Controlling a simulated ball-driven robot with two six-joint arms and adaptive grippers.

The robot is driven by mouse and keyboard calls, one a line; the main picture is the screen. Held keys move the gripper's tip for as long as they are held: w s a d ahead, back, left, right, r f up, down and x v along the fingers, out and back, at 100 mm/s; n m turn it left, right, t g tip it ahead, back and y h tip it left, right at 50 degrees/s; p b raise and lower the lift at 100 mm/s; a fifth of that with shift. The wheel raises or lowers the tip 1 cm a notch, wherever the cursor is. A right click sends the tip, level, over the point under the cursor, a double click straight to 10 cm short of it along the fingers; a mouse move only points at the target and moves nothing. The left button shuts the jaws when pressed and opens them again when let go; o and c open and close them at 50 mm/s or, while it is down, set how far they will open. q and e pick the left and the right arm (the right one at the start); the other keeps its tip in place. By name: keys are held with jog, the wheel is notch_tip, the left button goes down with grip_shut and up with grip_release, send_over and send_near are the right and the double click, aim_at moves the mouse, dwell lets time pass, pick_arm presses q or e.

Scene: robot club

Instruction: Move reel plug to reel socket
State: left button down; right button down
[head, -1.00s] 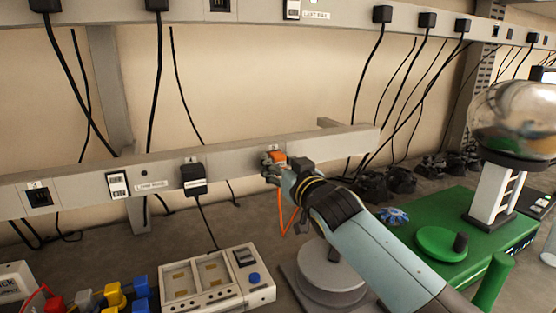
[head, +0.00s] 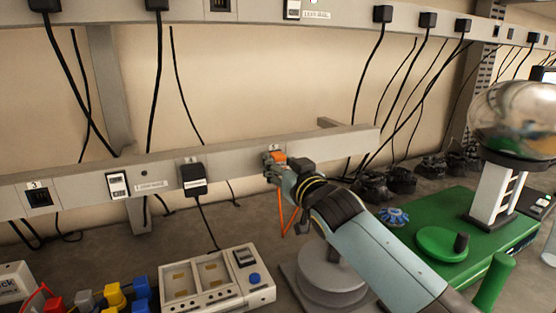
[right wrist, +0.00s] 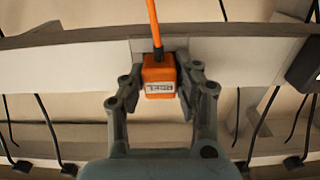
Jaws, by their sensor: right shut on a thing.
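The reel plug, an orange block (head: 279,157), is at the front face of the lower grey rail (head: 240,163). My right gripper (head: 274,166) is shut on it. In the right wrist view the plug (right wrist: 159,77) sits between both fingers, its white label reading REEL upside down, with its orange cord rising in the picture. The plug lies against or just before the rail; I cannot tell whether it is seated. A small numbered label (head: 275,148) is just above it. Any socket behind the plug is hidden. My left gripper is not in view.
A black plug (head: 194,179) sits in the rail to the left, and an empty black socket (head: 39,197) is farther left. A grey round drum (head: 330,280) stands below my arm. A white box (head: 262,295) and green base (head: 470,225) flank it.

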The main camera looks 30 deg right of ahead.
aim_at(280, 164)
jog(key=shift+s, duration=0.15)
jog(key=shift+s, duration=0.6)
jog(key=shift+s+a, duration=0.1)
jog(key=shift+s, duration=0.25)
jog(key=shift+s+a, duration=0.1)
jog(key=shift+s, duration=1.65)
